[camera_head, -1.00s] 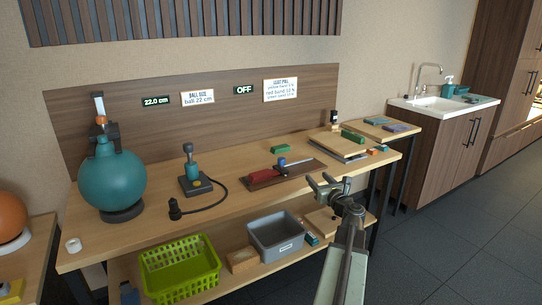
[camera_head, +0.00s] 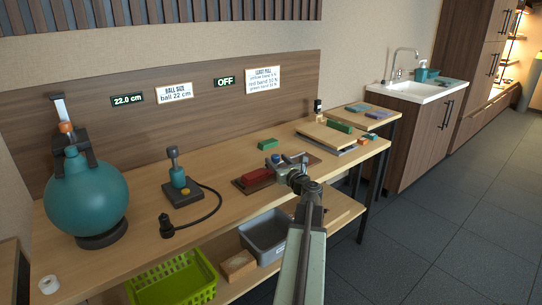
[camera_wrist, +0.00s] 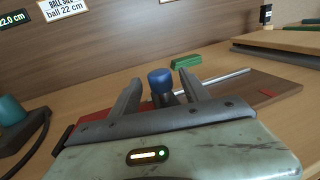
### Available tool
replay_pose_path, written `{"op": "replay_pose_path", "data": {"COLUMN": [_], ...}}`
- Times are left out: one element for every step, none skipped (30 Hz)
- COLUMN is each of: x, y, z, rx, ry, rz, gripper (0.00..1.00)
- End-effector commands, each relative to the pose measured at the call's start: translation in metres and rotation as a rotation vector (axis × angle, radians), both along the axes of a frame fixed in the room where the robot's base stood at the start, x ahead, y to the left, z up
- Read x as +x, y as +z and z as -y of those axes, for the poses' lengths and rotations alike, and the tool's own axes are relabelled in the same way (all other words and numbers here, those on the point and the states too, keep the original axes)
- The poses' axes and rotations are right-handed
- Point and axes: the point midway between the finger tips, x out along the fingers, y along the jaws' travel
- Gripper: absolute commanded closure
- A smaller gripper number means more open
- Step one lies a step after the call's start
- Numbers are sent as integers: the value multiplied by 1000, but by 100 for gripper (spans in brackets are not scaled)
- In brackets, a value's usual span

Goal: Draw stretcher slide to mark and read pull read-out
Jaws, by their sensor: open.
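The stretcher is a brown board (camera_head: 241,186) on the bench with a red block (camera_head: 257,177) at its left part. Its slide has a blue knob (camera_head: 275,158), which also shows in the wrist view (camera_wrist: 160,79). A silver rod (camera_wrist: 228,77) runs right from the knob. My gripper (camera_head: 290,160) is over the board, its jaws (camera_wrist: 159,84) open on either side of the knob; I cannot tell whether they touch it. A small red mark (camera_wrist: 266,70) shows on the board's right part. The pull read-out (camera_head: 224,81) says OFF.
A teal ball (camera_head: 86,200) under a gauge and a pump (camera_head: 178,178) with a black hose stand left. A green block (camera_head: 268,144) lies behind the board. A 22.0 cm display (camera_head: 127,100) is on the back panel. A wooden slab (camera_head: 322,134) lies right.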

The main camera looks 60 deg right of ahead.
Motion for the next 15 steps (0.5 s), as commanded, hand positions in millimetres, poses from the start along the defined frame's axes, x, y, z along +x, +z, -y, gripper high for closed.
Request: {"op": "replay_pose_path", "data": {"x": [10,15,22,27,32,37,40,43,45,46,46,46,46,45,45], "y": [0,0,0,0,0,0,0,0,0,0,0,0,0,0,0], "z": [7,11,15,18,21,24,26,27,28,29,29,28,28,28,28], "rx": [0,0,0,0,0,0,0,0,0,0,0,0,0,0,0], "ry": [3,3,2,2,2,3,2,2,1,0,0,0,0,0,0], "rz": [0,0,0,0,0,0,0,0,0,0,0,0,0,0,0], "gripper": [46,46,46,46,46,46,46,46,46,46,46,46,46,46,46]}}
